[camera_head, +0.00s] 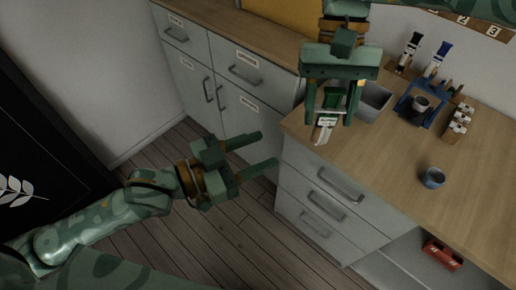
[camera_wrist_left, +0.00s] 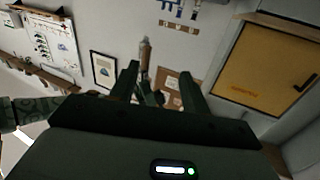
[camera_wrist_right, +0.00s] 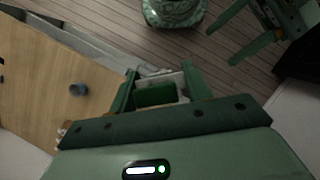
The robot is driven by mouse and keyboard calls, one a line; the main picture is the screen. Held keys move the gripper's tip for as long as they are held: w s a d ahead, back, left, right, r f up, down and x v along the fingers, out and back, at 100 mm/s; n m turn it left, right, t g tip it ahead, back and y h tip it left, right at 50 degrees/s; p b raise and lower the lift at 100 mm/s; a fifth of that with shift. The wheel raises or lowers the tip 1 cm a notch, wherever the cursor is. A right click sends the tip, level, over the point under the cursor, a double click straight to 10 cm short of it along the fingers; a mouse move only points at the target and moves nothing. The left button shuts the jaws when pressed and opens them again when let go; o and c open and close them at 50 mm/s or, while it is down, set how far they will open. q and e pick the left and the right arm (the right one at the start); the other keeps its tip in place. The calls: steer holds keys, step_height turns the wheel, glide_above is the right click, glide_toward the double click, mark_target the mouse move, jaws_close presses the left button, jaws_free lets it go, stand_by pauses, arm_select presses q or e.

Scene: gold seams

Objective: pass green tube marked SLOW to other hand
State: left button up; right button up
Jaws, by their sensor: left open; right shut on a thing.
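The green tube (camera_head: 327,122) has a white label, too small to read here. My right gripper (camera_head: 329,116) is shut on it, pointing down over the counter's near left corner. In the right wrist view the tube (camera_wrist_right: 155,93) sits between the fingers, its green part and a white part showing. My left gripper (camera_head: 268,150) is open and empty, left of and below the tube, with its fingers pointing right. It shows at the top right of the right wrist view (camera_wrist_right: 243,39), apart from the tube.
The wooden counter (camera_head: 470,170) holds a grey bin (camera_head: 373,102), a blue stand (camera_head: 420,105), a small blue-grey cup (camera_head: 433,178) and a rack of white-labelled items (camera_head: 460,122). Drawers (camera_head: 325,190) are below. A red case (camera_head: 442,254) lies lower right.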

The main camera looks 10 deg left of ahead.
mark_target(317, 130)
arm_select(q)
steer(key=shift+h, duration=0.4)
steer(key=x, duration=0.4)
steer(key=s+r+x, duration=0.1)
steer(key=x, duration=0.3)
steer(key=d+r+x, duration=0.1)
steer(key=x, duration=0.3)
steer(key=shift+s, duration=0.15)
jaws_close()
steer(key=shift+a, duration=0.1)
arm_select(e)
steer(key=o, duration=1)
steer(key=shift+o, duration=0.2)
steer(key=shift+w, duration=0.1)
